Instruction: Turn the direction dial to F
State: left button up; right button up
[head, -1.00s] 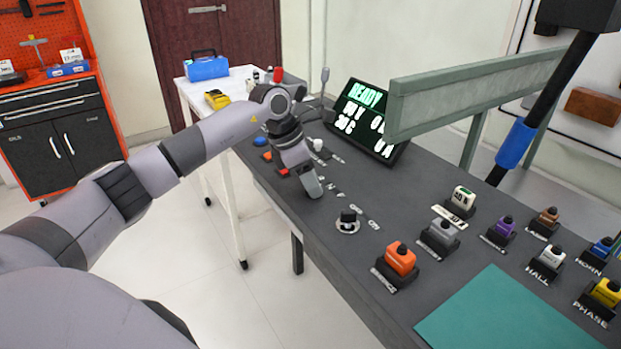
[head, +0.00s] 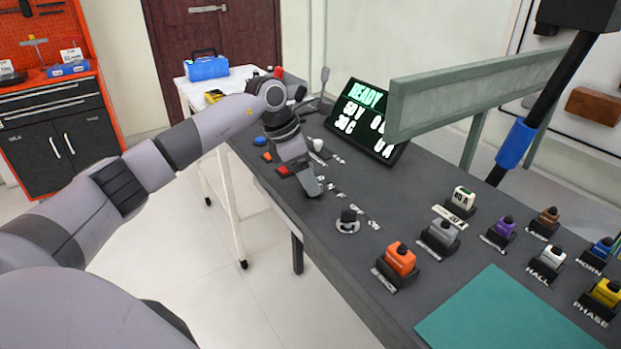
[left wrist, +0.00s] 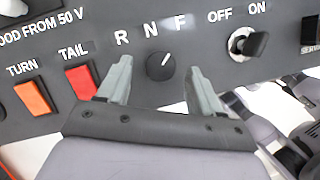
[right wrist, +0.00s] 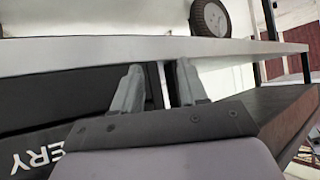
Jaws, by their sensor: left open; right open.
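The direction dial (left wrist: 160,66) is a small dark round knob with a white mark, below the printed letters R, N and F in the left wrist view. The mark points up and to the right, toward the F side. My left gripper (left wrist: 159,68) is open, with one finger on each side of the dial in that view and visible gaps between. In the head view my left gripper (head: 313,188) is over the panel (head: 335,265) and hides the dial. My right gripper (right wrist: 160,85) is open and empty in the right wrist view.
An off/on key switch (left wrist: 248,44) is right of the dial; red TAIL (left wrist: 81,81) and orange TURN (left wrist: 34,97) switches are left. A lit display (head: 367,120) stands behind. Coloured plug-like blocks and a teal mat (head: 500,315) are on the right.

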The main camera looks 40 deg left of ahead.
pick_arm(q)
jog(key=v, duration=0.5)
jog(key=shift+s+r, duration=0.1)
jog(key=shift+r, duration=0.2)
jog(key=shift+s, duration=0.1)
